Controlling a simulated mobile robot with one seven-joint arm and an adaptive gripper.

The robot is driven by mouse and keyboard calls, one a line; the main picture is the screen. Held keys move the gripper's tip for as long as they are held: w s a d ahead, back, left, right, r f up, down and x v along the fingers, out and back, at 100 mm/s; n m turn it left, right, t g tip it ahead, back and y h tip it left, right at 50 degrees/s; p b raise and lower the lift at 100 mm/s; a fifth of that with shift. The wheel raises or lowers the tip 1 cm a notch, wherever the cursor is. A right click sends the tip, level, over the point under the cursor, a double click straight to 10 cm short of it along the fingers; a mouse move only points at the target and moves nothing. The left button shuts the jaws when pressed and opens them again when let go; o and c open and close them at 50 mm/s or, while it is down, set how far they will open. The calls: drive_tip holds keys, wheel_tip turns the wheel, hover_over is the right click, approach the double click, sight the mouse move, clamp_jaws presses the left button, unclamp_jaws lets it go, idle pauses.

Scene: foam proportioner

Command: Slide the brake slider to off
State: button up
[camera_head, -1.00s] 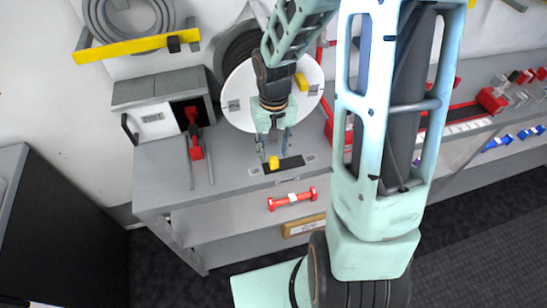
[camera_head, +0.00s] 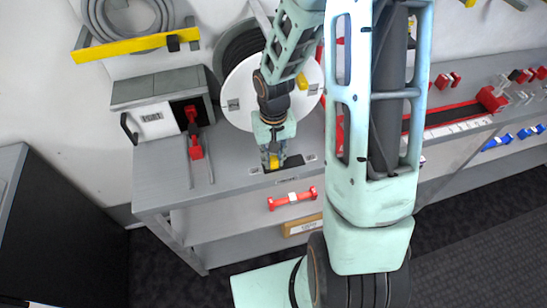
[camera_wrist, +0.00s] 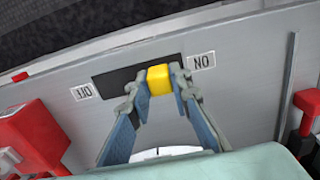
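The brake slider has a yellow knob (camera_wrist: 158,82) standing in a dark slot (camera_wrist: 118,82) in the grey counter. In the wrist view the knob is in the right part of the slot, near the ON label (camera_wrist: 203,60). The OFF label (camera_wrist: 83,92) is past the slot's left end. My gripper (camera_wrist: 160,76) has one finger on each side of the knob, and both fingertips appear to touch it. In the head view my gripper (camera_head: 273,158) is down over the slot and partly hides the knob.
A red-handled lever (camera_head: 195,146) stands on the counter (camera_head: 160,170) left of the slot. A white round plate (camera_head: 244,94) is behind my gripper. A red bar (camera_head: 292,199) is below the slot on the front. The counter between lever and slot is clear.

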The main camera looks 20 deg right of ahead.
clamp_jaws()
drive_tip(key=d, duration=0.6)
drive_tip(key=shift+d+p, duration=0.2)
drive_tip(key=shift+p, duration=0.15)
drive_tip(key=o, duration=0.9)
unclamp_jaws()
drive_tip(key=shift+d, duration=0.15)
